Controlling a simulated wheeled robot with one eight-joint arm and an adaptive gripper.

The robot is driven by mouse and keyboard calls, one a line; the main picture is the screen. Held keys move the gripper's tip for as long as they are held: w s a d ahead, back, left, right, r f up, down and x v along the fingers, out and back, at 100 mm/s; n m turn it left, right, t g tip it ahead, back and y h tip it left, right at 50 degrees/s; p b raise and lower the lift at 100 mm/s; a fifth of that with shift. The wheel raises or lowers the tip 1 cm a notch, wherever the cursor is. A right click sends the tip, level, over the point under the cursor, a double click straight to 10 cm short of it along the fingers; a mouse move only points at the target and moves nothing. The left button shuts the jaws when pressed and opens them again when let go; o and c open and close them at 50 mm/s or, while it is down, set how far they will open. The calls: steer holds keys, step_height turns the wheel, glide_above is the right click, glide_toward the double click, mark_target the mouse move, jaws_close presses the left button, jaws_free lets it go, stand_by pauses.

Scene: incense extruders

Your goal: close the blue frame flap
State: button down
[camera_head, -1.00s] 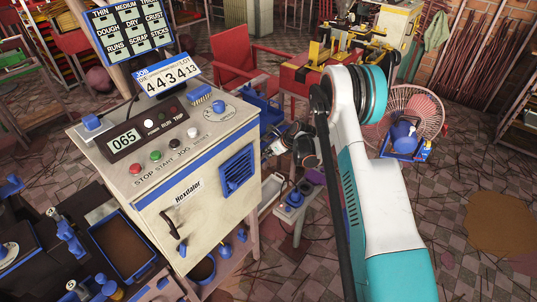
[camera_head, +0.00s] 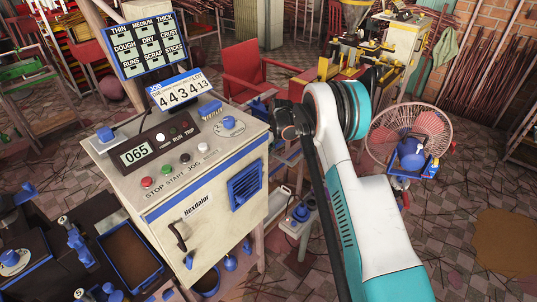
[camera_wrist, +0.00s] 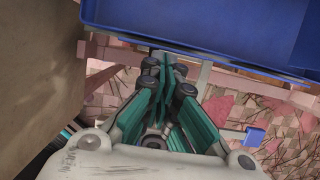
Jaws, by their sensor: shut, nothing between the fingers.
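A large blue panel with a darker lower edge (camera_wrist: 200,30) fills the top of the wrist view. I cannot tell whether it is the frame flap or part of a tray. My gripper (camera_wrist: 165,62) is shut and empty, its teal fingers pointing toward the panel's lower edge; contact is unclear. Blue-framed pieces there are the job number sign (camera_head: 180,91), the word board (camera_head: 146,48) and the slatted vent (camera_head: 245,186).
The beige cabinet (camera_head: 200,218) with buttons stands left of my arm. Behind are a red chair (camera_head: 245,75) and a yellow-and-red machine (camera_head: 350,66). A caged fan (camera_head: 408,135) stands right. A pinkish rail (camera_wrist: 240,85) crosses below the blue panel. Open floor lies at lower right.

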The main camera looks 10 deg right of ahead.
steer(key=shift+w+a+r, duration=0.2)
steer(key=shift+w+a, duration=0.2)
steer(key=shift+w, duration=0.2)
stand_by(0.4)
